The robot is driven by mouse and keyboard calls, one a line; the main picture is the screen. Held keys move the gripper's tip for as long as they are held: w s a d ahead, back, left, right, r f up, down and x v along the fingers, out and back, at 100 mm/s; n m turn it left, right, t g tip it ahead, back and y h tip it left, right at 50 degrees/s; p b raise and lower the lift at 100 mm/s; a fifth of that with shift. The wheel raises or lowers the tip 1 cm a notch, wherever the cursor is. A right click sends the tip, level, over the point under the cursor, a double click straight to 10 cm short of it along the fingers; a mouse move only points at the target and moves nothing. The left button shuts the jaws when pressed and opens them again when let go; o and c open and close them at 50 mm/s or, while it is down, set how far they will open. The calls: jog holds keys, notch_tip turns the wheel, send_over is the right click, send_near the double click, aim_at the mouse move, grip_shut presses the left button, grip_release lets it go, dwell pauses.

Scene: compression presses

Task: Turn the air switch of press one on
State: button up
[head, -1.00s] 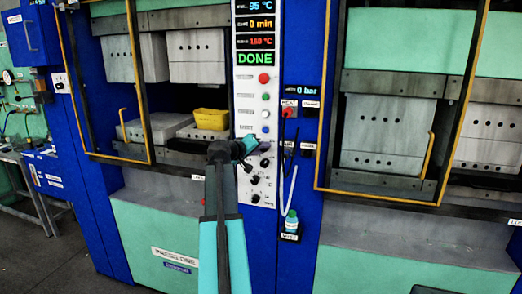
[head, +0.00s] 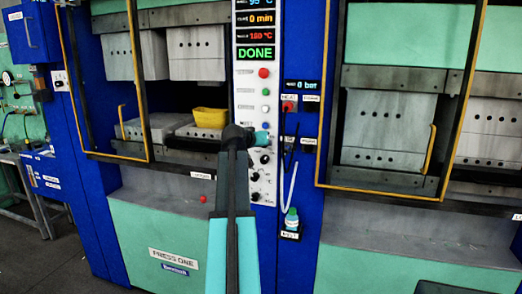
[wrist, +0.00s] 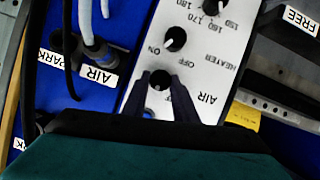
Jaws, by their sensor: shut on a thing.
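Press one (head: 130,225) stands left of centre in the head view, with its name on the green lower front. Its white control panel (head: 243,100) runs up its right side, under a display reading DONE. In the wrist view the panel is upside down. The black air switch (wrist: 160,81) sits beside the printed word AIR. My gripper (wrist: 160,88) is shut on this knob, one dark finger on each side. The knob's exact angle is hard to tell. In the head view my gripper (head: 263,138) is against the panel and hides part of it.
The heater switch (wrist: 175,38) is close to the air switch. Hoses (wrist: 92,35) hang beside the panel. A yellow container (head: 210,117) rests inside press one.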

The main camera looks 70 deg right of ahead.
jog(key=m+t+b, duration=0.2)
jog(key=m, duration=0.1)
jog(key=shift+s+d+r+m+t, duration=0.1)
jog(key=shift+s+r+m+t, duration=0.05)
jog(key=shift+s+m+t, duration=0.15)
dwell(0.4)
jog(key=o, duration=1)
jog(key=shift+d, duration=0.1)
jog(key=shift+o, duration=0.2)
jog(key=b+v, duration=0.2)
jog(key=v, duration=1.2)
